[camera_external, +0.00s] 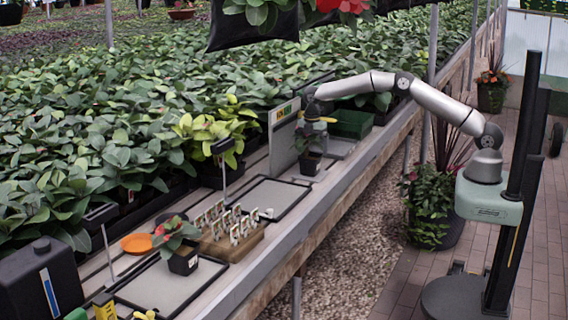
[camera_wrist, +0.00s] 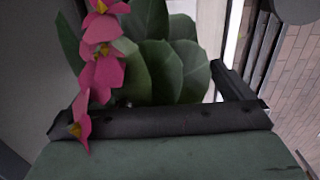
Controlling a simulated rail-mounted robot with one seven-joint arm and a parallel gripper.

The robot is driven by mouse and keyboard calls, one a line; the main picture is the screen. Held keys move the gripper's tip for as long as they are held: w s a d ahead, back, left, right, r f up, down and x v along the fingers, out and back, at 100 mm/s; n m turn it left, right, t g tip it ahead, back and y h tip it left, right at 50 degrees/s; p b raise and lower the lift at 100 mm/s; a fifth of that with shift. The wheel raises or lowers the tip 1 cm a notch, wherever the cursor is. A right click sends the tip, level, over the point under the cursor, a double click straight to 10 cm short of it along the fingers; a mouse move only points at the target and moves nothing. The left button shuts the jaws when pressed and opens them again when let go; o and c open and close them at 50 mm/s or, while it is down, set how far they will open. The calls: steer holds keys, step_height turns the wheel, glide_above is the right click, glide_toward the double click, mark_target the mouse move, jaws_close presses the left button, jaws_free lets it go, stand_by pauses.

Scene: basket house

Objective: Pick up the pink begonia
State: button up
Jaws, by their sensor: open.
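The plant at my gripper stands in a small dark pot (camera_external: 310,164) on the bench, with green leaves (camera_external: 308,138). In the wrist view it has pink flowers with yellow centres (camera_wrist: 104,70) on the left and broad green leaves (camera_wrist: 165,65). My gripper (camera_external: 317,112) is over the top of this plant, open. In the wrist view one dark finger (camera_wrist: 232,80) shows right of the leaves; the other is not clear behind the flowers. The pot is hidden there. Another potted plant with reddish-pink flowers (camera_external: 172,234) stands nearer the front of the bench.
An upright grey panel (camera_external: 283,138) stands just left of the plant. A green box (camera_external: 351,123) is close on the right. Empty black-rimmed trays (camera_external: 265,205), a wooden rack of labels (camera_external: 232,240) and an orange dish (camera_external: 137,243) lie along the bench. Dense foliage fills the back.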

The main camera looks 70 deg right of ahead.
mark_target(310, 163)
steer(key=f+p, duration=0.1)
steer(key=f, duration=0.7)
steer(key=shift+w+f+p, duration=0.2)
steer(key=shift+f+p, duration=0.15)
steer(key=c, duration=1.2)
steer(key=shift+r, duration=0.1)
steer(key=shift+c, duration=0.5)
